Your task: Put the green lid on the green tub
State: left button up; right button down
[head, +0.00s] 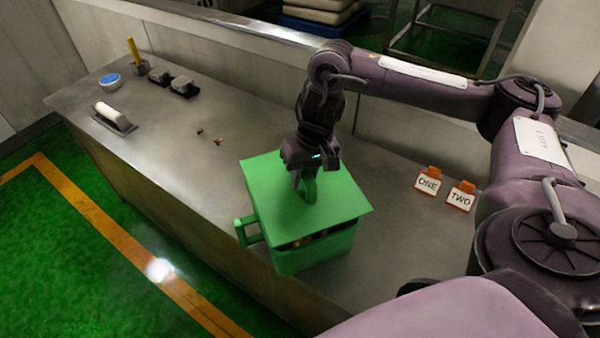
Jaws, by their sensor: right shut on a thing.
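The green tub (310,257) stands on the metal bench near its front edge, with a handle on its left side. The flat square green lid (342,202) is over the tub's top. A dark gap with some brownish contents shows between the lid and the tub's near right rim, so the lid looks tilted or slightly raised there. I cannot tell whether its far side touches the rim. My right gripper (305,188) points down and is shut on the lid's upright green handle. My left gripper is not in view.
Cards ONE (427,183) and TWO (460,197) stand in orange holders right of the tub. A white-handled tool (114,117), blue-topped round item (109,81), black blocks (184,86) and a yellow-handled item (134,52) sit at the far left. Bench between is mostly clear.

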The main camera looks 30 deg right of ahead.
aim_at(301, 186)
jog(key=shift+w, duration=0.15)
jog(key=shift+w+f+p, duration=0.3)
jog(key=shift+f, duration=0.45)
jog(key=shift+s+f, duration=0.1)
jog(key=shift+f, duration=0.2)
jog(key=shift+s+f, duration=0.1)
jog(key=shift+f, duration=0.55)
jog(key=shift+f+b, duration=0.5)
jog(key=shift+f, duration=0.55)
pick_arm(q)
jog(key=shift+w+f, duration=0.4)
pick_arm(e)
jog(key=shift+f, duration=0.15)
